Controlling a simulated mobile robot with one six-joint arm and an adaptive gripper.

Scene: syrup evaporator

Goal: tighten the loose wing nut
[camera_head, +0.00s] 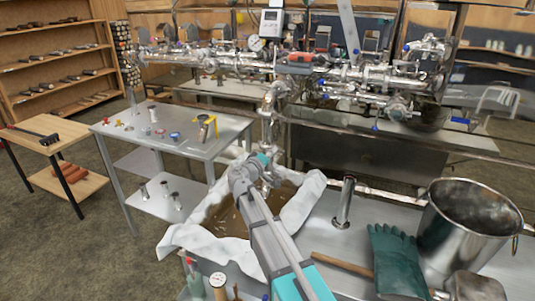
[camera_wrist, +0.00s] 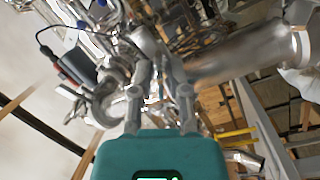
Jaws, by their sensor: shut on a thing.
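My gripper (camera_head: 267,162) is at the lower part of the upright steel pipe (camera_head: 267,127) below the long pipe assembly. In the wrist view my gripper (camera_wrist: 164,66) has its two grey fingers reaching up to a clamped pipe joint. The fingers are shut on a small metal part, which I take to be the loose wing nut; its shape is mostly hidden between the fingertips. A wide steel pipe (camera_wrist: 240,58) runs to the right of the fingers in the wrist view.
A side table (camera_head: 180,138) with small fittings is on the left.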

